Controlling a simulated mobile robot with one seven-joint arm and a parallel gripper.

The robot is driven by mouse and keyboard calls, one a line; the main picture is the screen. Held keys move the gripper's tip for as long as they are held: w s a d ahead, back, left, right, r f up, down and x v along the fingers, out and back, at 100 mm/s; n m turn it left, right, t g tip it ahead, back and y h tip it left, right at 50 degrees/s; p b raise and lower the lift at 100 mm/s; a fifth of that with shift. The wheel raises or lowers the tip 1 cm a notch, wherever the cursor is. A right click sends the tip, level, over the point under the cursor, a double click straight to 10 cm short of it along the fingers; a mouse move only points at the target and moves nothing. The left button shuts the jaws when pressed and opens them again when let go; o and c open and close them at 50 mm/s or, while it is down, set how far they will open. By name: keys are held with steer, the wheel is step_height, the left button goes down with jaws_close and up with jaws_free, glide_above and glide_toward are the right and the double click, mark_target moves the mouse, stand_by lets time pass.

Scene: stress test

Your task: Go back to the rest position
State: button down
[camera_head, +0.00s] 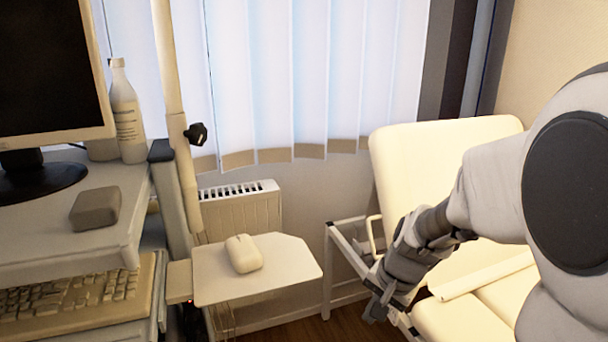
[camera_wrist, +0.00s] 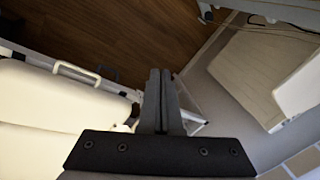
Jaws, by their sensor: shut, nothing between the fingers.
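My gripper (camera_head: 377,305) is at the lower right of the head view, at the end of my arm, in front of the cream chair (camera_head: 430,160). In the wrist view my gripper (camera_wrist: 160,75) points away from the camera with its two dark fingers together and nothing between them. Beyond the fingers are the wooden floor (camera_wrist: 120,35) and part of the chair's metal frame (camera_wrist: 190,120). In the head view I cannot see the fingers clearly. I cannot tell how close they are to the chair frame.
A small white shelf (camera_head: 295,270) bears a computer mouse (camera_head: 243,254), left of my gripper. At the left a desk holds a monitor (camera_head: 50,70), a bottle (camera_head: 126,115) and a grey block (camera_head: 96,208). A keyboard (camera_head: 70,300) sits below. A radiator (camera_head: 240,212) stands behind the shelf.

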steer(key=s+r+n+t+h, duration=0.25)
steer(key=s+r+n, duration=0.45)
steer(key=s+r, duration=0.85)
step_height(320, 180, up, 10)
steer(key=s+p, duration=0.1)
steer(key=p, duration=1.1)
steer(key=shift+d+n+y, duration=0.3)
steer(key=shift+d+y, duration=0.05)
steer(key=shift+d, duration=0.1)
steer(key=shift+s, duration=0.1)
